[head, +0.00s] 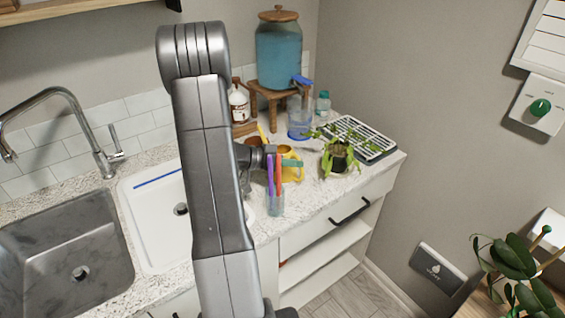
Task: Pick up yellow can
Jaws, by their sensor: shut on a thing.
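The yellow can (293,173) is on or just above the counter, behind a clear cup of pens and left of a potted plant. Its lower part is partly hidden by the pens, and I cannot tell whether it is lifted. My gripper (271,150) is at the can's upper left side, shut on it. The fingers are small and partly hidden, so the exact grip point is unclear.
The clear cup with pens (275,204) stands close in front. Sinks (65,250) lie left.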

